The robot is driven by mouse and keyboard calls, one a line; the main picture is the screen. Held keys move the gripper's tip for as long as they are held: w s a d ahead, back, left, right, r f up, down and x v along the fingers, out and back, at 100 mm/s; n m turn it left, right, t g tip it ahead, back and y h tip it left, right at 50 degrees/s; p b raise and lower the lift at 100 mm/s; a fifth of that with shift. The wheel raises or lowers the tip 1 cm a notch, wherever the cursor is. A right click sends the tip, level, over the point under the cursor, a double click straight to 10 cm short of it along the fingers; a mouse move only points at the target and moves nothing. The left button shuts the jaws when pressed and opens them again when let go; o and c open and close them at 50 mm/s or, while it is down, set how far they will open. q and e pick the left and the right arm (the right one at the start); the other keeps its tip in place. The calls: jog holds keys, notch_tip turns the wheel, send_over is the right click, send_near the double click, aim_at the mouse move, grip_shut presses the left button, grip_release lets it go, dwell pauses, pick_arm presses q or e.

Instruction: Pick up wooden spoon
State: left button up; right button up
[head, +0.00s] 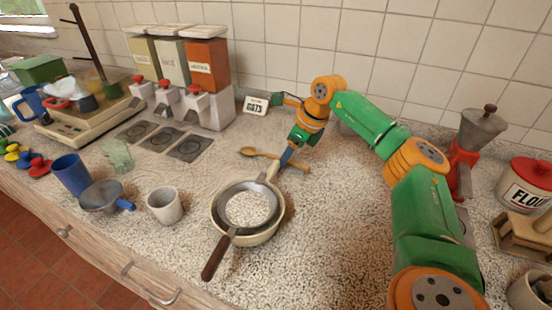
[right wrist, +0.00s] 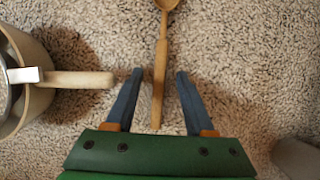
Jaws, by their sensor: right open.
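The wooden spoon (head: 249,151) lies on the speckled counter, its bowl to the left and its handle running right under my right gripper. In the right wrist view the spoon (right wrist: 160,65) has its bowl at the top edge and its handle between the fingers. My right gripper (head: 284,159) points down over the handle. In the right wrist view the right gripper (right wrist: 159,74) is open, one blue finger on each side of the handle, with a visible gap at both sides. My left gripper is not in view.
A cream pan (head: 268,236) with a sieve (head: 221,193) on it stands close, its pale handle (right wrist: 85,79) near the left finger. A grey cup (head: 165,206), a strainer (head: 101,197) and a blue cup (head: 71,174) stand left. A red grinder (head: 464,156) stands right.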

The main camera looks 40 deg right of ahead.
jog(key=shift+s, duration=0.15)
jog(key=shift+f, duration=0.2)
dwell(0.4)
grip_shut()
